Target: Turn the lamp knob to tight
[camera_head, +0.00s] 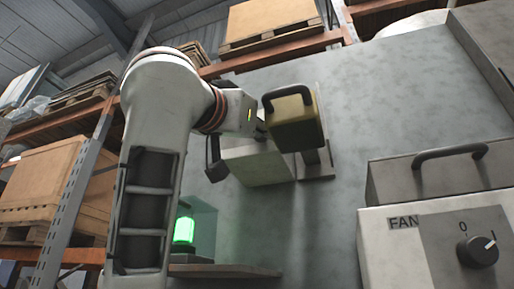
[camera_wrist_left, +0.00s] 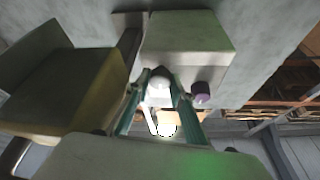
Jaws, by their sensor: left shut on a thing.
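My left arm rises through the left of the head view, and its wrist bends right toward a pale box (camera_head: 258,165) on the grey wall. The fingers are shut on this knob. A purple knob (camera_wrist_left: 202,92) sits beside it, outside the fingers. No lettering shows on either knob. The fingertips are hidden in the head view. My right gripper is not in view.
An olive box (camera_head: 292,120) with a black handle stands close beside the wrist, and also shows in the left wrist view (camera_wrist_left: 70,90). A green lamp (camera_head: 184,230) glows below. A FAN box (camera_head: 408,255) with a black dial (camera_head: 478,251) is at right.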

